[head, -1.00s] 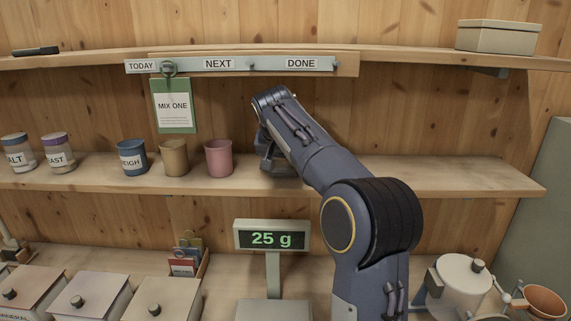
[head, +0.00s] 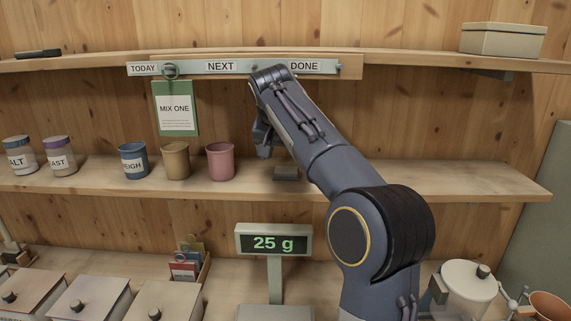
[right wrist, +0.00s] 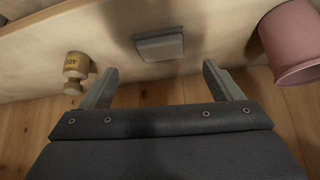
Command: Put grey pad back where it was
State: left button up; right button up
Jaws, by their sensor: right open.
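The grey pad (head: 286,173) lies on the middle shelf, to the right of the pink cup. It also shows in the right wrist view as a small light-grey square block (right wrist: 160,47) flat on the wood. My right gripper (head: 263,142) is above the shelf, close to the pad and apart from it. In the right wrist view the right gripper's two fingers (right wrist: 160,74) are spread, with nothing between them, and the pad sits just beyond their tips. My left gripper is not in view.
The pink cup (head: 220,161) stands left of the pad, beside a tan cup (head: 175,160) and a blue cup (head: 133,160). The right wrist view shows a brass weight (right wrist: 75,68) on the pad's other side. The scale (head: 273,242) reads 25 g. The shelf's right part is bare.

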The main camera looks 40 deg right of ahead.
jog(key=s+a+f+n+y, duration=0.4)
jog(key=s+a+f, duration=0.7)
jog(key=s, duration=0.3)
jog(key=s+a+f+n+t+y, duration=0.1)
jog(key=s+a+f+n+y, duration=0.3)
jog(key=s+a+f, duration=0.8)
jog(key=s, duration=0.3)
jog(key=shift+s+y, duration=0.3)
jog(key=shift+y, duration=0.1)
jog(key=shift+f, duration=0.1)
